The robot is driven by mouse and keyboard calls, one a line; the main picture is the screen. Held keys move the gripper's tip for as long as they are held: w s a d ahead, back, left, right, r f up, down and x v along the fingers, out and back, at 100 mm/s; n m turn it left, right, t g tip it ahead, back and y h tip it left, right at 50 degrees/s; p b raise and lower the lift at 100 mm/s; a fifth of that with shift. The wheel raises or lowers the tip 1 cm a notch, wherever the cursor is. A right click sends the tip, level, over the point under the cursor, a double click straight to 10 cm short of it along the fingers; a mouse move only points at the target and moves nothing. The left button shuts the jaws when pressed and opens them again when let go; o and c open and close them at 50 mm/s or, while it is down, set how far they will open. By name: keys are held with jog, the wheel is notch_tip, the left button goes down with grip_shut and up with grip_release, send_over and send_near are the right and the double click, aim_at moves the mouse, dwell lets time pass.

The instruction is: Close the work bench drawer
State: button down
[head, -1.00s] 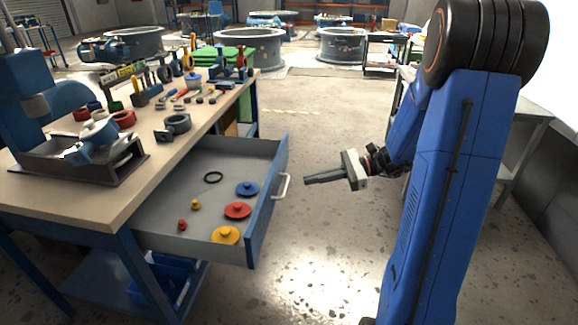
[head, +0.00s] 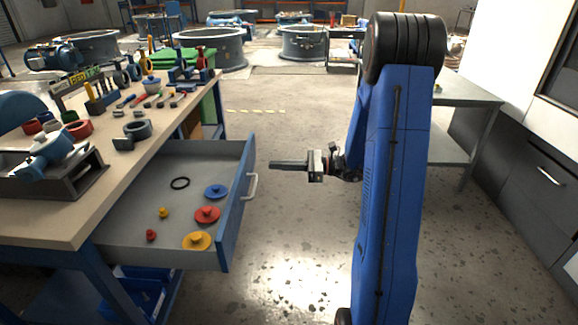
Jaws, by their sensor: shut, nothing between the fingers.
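The work bench drawer (head: 236,212) is pulled far out to the right from under the bench top (head: 60,205). It has a blue front with a pale handle (head: 252,186) on its outer face. My gripper (head: 272,165) is shut and empty. It points left toward the drawer front, near the handle's height in the picture, with a small gap seen between them.
Tools, a vise-like fixture and valve parts crowd the bench top. Blue bins (head: 135,293) sit on the shelf below the drawer. A grey side table (head: 455,93) and dark cabinets (head: 530,180) stand at the right. The floor (head: 290,250) right of the drawer is clear.

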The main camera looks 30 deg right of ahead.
aim_at(246, 164)
jog(key=x, duration=0.7)
jog(key=shift+w+a, duration=0.15)
jog(key=shift+a, duration=0.1)
jog(key=shift+a, duration=0.1)
jog(key=x, duration=3.2)
jog(key=shift+w+a, duration=0.1)
jog(key=shift+a, duration=0.05)
jog(key=shift+r, duration=0.1)
jog(key=shift+w+a+r, duration=0.1)
